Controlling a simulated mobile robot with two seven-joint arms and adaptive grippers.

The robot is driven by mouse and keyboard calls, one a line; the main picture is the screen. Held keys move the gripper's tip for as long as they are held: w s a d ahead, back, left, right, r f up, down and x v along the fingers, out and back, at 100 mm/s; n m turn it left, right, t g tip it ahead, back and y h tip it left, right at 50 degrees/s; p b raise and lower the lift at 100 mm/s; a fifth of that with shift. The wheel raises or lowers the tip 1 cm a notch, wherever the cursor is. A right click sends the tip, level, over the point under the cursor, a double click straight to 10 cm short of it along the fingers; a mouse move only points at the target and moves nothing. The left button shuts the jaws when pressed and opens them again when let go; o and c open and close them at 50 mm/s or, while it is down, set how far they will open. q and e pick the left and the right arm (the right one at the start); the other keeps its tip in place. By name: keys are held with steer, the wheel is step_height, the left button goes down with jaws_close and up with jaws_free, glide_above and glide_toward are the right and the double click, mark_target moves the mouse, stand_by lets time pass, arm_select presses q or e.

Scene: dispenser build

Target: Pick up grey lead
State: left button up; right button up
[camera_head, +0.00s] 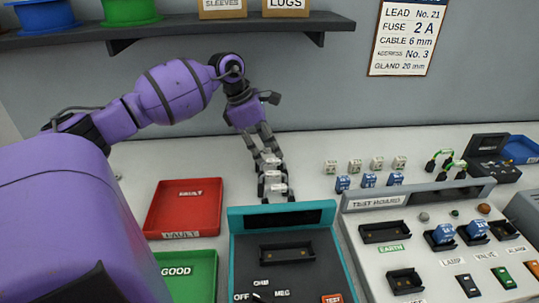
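My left gripper (264,150) reaches down over the white bench, behind the teal-framed meter. Several small pale grey pieces with dark ends (273,178) sit at and just below its fingertips, and these look like the grey lead. They overlap the fingers, so I cannot tell whether the fingers are closed on one or only beside it. My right gripper is not in view.
A red FAULT tray (153,208) and a green GOOD tray (205,262) stand left of the teal meter (238,240). The test board (370,262) is at right. Small terminal blocks (355,166) and green-ended leads (437,158) lie behind it. A shelf (200,32) hangs above.

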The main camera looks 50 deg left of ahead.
arm_select(q)
steer(key=shift+w+f, duration=0.15)
steer(key=shift+f, duration=0.2)
steer(key=shift+d, duration=0.1)
jaws_close()
steer(key=shift+r, duration=0.1)
